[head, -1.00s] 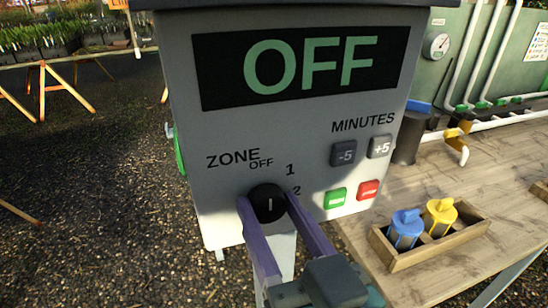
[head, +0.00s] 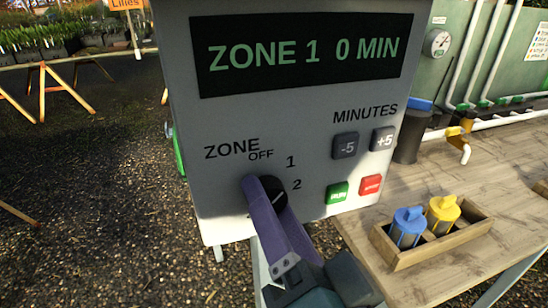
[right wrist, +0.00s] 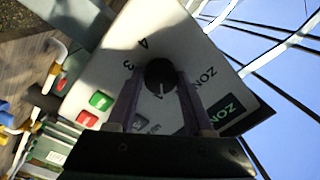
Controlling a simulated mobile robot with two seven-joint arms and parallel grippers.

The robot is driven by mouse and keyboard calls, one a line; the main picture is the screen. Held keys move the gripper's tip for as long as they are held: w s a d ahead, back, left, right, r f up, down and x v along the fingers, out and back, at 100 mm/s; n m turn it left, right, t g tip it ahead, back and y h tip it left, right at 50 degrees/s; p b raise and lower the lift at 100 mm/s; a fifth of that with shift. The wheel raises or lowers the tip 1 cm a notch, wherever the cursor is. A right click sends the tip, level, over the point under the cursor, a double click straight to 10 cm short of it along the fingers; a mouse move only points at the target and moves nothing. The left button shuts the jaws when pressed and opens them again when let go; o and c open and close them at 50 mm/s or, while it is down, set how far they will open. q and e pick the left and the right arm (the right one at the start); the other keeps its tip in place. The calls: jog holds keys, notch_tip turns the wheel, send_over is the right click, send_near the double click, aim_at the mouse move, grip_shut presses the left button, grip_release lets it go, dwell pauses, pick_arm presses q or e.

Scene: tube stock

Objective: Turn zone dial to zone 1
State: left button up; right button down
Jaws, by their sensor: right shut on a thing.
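The grey control box has a black zone dial (head: 277,197) low on its front, with OFF, 1 and 2 marked around it. The dial's white pointer line tilts up and to the right, toward the 1. The display (head: 304,54) reads "ZONE 1 0 MIN". My right gripper (head: 266,192) has its purple fingers shut on the dial, one finger partly covering it. In the right wrist view the dial (right wrist: 160,74) sits between the two fingertips. My left gripper is not in view.
Minus 5 (head: 345,145) and plus 5 (head: 383,138) buttons, a green RUN button (head: 337,192) and a red button (head: 370,185) sit right of the dial. A wooden tray (head: 436,247) with blue and yellow capped containers stands on the bench at right.

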jog(key=shift+m, duration=0.6)
jog(key=shift+c, duration=1.4)
grip_release()
jog(key=shift+s, duration=0.1)
jog(key=b+v, duration=0.1)
jog(key=v, duration=0.8)
jog(key=shift+s+d, duration=0.15)
jog(key=shift+s, duration=0.2)
